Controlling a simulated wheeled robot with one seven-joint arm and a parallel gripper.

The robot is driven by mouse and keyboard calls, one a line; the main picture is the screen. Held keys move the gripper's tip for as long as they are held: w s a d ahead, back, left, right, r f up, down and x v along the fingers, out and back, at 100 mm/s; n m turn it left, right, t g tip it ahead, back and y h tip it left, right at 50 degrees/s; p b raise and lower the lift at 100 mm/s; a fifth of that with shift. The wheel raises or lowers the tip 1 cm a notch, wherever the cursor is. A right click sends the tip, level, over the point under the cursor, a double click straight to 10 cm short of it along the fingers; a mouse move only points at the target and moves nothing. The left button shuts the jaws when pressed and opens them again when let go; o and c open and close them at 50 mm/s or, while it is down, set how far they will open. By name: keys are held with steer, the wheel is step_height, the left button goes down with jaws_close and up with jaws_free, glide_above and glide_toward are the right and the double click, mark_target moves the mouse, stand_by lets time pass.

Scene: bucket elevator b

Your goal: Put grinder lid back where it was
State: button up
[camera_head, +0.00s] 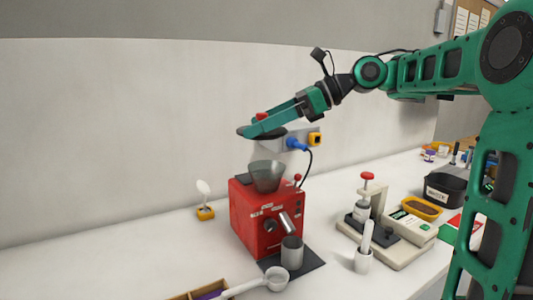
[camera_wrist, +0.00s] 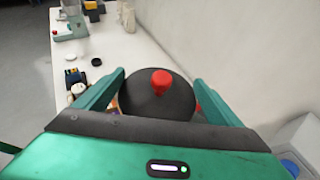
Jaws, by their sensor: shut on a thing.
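The grinder lid is a dark round disc with a red knob. In the wrist view the lid (camera_wrist: 158,102) lies between the two green fingers of my gripper (camera_wrist: 160,78). In the head view my gripper (camera_head: 258,126) is shut on the lid (camera_head: 244,132), whose dark edge shows past the fingers. The lid is held in the air above the red grinder (camera_head: 248,215), apart from it. The grinder's grey funnel-shaped hopper (camera_head: 267,180) is open at the top, below the gripper.
A metal cup (camera_head: 291,252) stands at the grinder's front. A press with a red knob (camera_head: 367,177) and a dark bin (camera_head: 446,190) are to the right. A white spoon (camera_head: 240,289) lies in front.

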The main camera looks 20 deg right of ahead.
steer(key=w+d+f, duration=0.4)
steer(key=w+f, duration=0.4)
steer(key=f, duration=0.1)
steer(key=shift+w+f, duration=0.35)
steer(key=shift+f, duration=0.05)
steer(key=shift+f, duration=0.6)
steer(key=o, duration=0.9)
steer(key=r+v, duration=0.1)
steer(key=v, duration=1.1)
